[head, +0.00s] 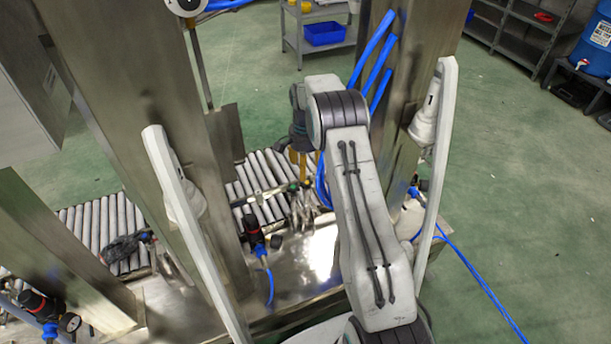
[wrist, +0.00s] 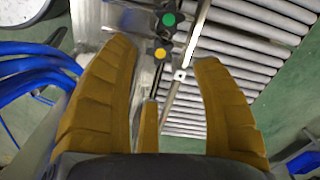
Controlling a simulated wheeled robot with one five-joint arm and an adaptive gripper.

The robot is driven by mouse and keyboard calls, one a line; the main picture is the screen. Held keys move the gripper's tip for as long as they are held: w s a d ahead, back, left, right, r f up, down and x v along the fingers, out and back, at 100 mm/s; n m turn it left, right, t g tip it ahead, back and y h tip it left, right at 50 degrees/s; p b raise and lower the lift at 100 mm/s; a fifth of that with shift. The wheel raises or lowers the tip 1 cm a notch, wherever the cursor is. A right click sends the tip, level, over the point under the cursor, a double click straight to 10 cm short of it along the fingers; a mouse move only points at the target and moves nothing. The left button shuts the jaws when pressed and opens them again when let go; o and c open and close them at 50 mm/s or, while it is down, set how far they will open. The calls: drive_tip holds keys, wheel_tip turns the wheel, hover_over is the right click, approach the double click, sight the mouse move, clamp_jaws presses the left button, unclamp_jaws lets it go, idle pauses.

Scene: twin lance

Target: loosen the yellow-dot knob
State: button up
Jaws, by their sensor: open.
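The yellow-dot knob (wrist: 160,53) is a dark lobed knob with a yellow centre, seen in the wrist view ahead of the palm. A similar knob with a green dot (wrist: 168,19) sits just beyond it. My gripper (wrist: 164,62) is open and empty, its yellow-brown fingers spread to either side of the yellow-dot knob, with a third shorter finger below. I see no finger touching the knob. In the head view my gripper (head: 302,164) points down over the conveyor, partly hidden by my arm; I cannot make out the yellow dot there.
A metal rail (wrist: 188,62) runs beside the knobs, above the roller conveyor (wrist: 245,45). Blue hoses (wrist: 38,72) lie close to the left finger. In the head view, steel columns (head: 150,100) stand left and right of my arm. A red-and-black regulator (head: 252,228) stands nearby.

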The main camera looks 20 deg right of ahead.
sight(305, 183)
drive_tip(key=shift+r, duration=2.3)
